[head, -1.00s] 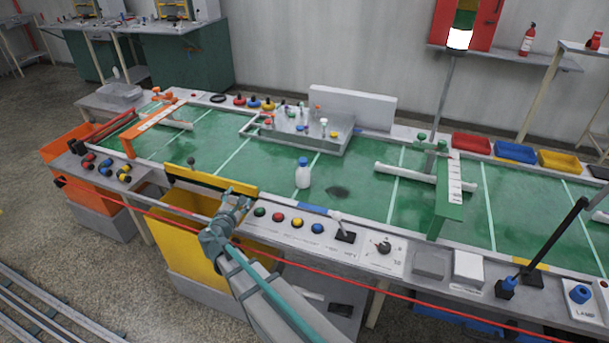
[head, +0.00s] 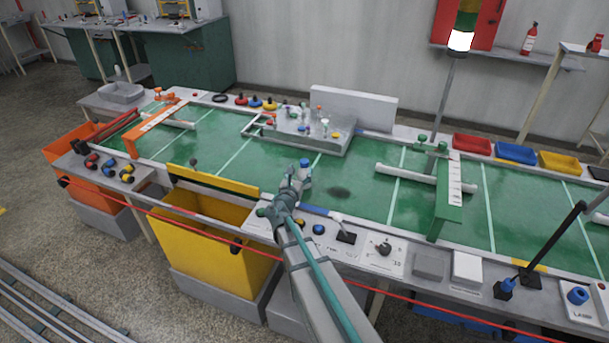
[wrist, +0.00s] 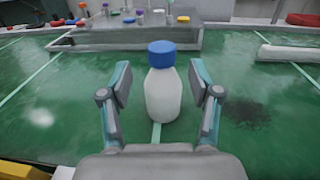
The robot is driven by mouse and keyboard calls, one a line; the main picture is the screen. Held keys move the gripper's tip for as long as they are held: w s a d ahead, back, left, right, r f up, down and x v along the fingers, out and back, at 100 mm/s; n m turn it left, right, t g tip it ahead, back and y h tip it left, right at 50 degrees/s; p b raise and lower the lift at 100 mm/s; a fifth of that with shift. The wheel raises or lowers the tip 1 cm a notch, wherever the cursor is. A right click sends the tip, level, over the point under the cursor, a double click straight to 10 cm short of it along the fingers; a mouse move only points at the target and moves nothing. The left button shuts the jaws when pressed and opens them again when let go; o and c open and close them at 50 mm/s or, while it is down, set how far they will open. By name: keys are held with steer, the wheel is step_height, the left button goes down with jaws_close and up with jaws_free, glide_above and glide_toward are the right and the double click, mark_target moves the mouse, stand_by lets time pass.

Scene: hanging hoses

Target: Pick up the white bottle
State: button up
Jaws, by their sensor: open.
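The white bottle (wrist: 162,97) with a blue cap stands upright on the green table surface (wrist: 60,119). In the wrist view it is centred between the two open fingers of my gripper (wrist: 161,88), with a gap on each side. In the head view my gripper (head: 296,172) is at the bottle and hides most of its body; the blue cap (head: 305,163) shows just beyond the fingers.
A grey tray (head: 300,141) with small coloured pieces lies behind the bottle. A green bracket (head: 445,208) and a white pipe (head: 398,172) are to the right. A yellow bin (head: 215,240) sits at the front left. The table around the bottle is clear.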

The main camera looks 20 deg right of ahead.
mark_target(303, 164)
steer(key=x, duration=0.1)
steer(key=p+x, duration=0.1)
steer(key=x, duration=0.1)
steer(key=p+x, duration=0.1)
steer(key=shift+w+d+r, duration=0.15)
steer(key=shift+d+r, duration=0.1)
steer(key=shift+r, duration=0.05)
steer(key=shift+w+d, duration=0.3)
steer(key=shift+w, duration=0.05)
steer(key=shift+f, duration=0.1)
steer(key=shift+s, duration=0.1)
jaws_close()
